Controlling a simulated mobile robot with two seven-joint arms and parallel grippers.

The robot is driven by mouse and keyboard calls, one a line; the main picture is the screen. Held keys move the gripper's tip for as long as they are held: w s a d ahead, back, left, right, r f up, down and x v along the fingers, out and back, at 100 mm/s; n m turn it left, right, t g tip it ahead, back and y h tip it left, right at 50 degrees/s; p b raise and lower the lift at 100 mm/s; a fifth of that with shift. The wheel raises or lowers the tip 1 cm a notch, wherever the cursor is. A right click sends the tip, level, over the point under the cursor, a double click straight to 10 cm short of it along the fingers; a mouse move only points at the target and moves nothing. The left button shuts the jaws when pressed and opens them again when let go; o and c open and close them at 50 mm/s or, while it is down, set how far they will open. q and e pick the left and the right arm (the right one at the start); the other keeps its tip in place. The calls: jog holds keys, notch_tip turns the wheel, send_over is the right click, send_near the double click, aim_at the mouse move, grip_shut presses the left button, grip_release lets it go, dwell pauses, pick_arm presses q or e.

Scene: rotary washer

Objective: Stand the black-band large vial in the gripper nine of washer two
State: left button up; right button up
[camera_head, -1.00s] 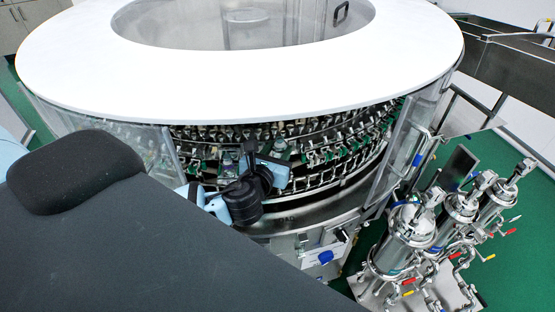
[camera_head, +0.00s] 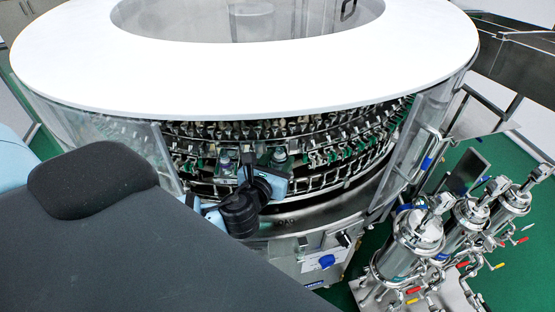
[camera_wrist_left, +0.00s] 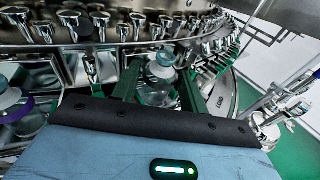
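My left gripper (camera_head: 279,164) is in the opening of the washer (camera_head: 300,205). In the left wrist view its two dark green fingers (camera_wrist_left: 157,84) stand on either side of a clear large vial (camera_wrist_left: 157,95) with a greyish top. The vial is upright and fills most of the gap; whether the fingers press on it I cannot tell. A second vial (camera_wrist_left: 10,98) with a purple band stands to the left, also visible in the head view (camera_head: 226,160). My right gripper is not in view.
Rows of metal washer grippers (camera_wrist_left: 100,24) curve close behind the vials. The white ring top (camera_head: 250,82) overhangs the opening. A clear door panel (camera_head: 412,150) bounds it on the right. Steel filter housings (camera_head: 415,240) stand on the green floor at lower right.

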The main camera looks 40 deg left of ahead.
pick_arm(q)
jog(key=shift+r, duration=0.3)
jog(key=v, duration=1.2)
jog(key=s+d+f+n+g+h, duration=0.2)
jog(key=s+f+n+g, duration=0.1)
jog(key=f+n, duration=0.5)
jog(key=s+d+f+n+g+h, duration=0.2)
jog(key=s+d+f+n, duration=0.15)
jog(key=f+n, duration=0.45)
jog(key=s+d+f+n+g+h, duration=0.1)
jog(key=s+d+f+n+g, duration=0.1)
jog(key=s+f+n, duration=0.9)
jog(key=n, duration=0.4)
jog(key=shift+s+d+f+n, duration=0.2)
jog(key=shift+f+n, duration=0.1)
jog(key=shift+n, duration=0.1)
